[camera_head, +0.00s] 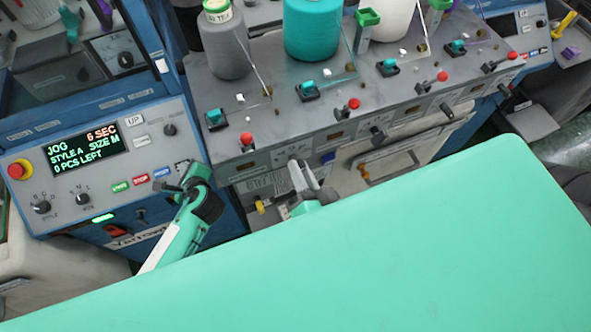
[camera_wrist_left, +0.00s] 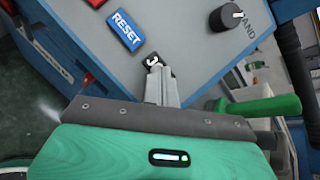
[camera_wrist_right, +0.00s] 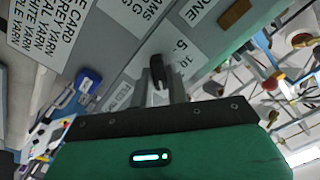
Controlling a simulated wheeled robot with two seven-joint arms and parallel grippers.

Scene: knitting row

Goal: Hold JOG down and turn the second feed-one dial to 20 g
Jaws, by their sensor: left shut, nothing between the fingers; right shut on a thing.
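My left gripper (camera_head: 180,188) is shut and empty at the blue machine's control panel. In the left wrist view its tips (camera_wrist_left: 158,72) press against or hover at a small dark button with white lettering (camera_wrist_left: 152,60), mostly hidden, beside the blue RESET button (camera_wrist_left: 125,30). The display (camera_head: 87,149) reads JOG, 6 SEC, STYLE A, SIZE M, 0 PCS LEFT. My right gripper (camera_head: 296,172) is shut on a dark dial (camera_wrist_right: 157,68) on the front panel. Printed scale numbers show around it in the right wrist view. The dial's pointer setting is not readable.
Other dark dials (camera_head: 377,135) stand farther right along the feeder front. Red-knobbed levers (camera_head: 353,104) and yarn cones (camera_head: 313,30) sit above. A red stop knob (camera_head: 16,171) is at the far left. A green surface (camera_head: 390,240) fills the foreground.

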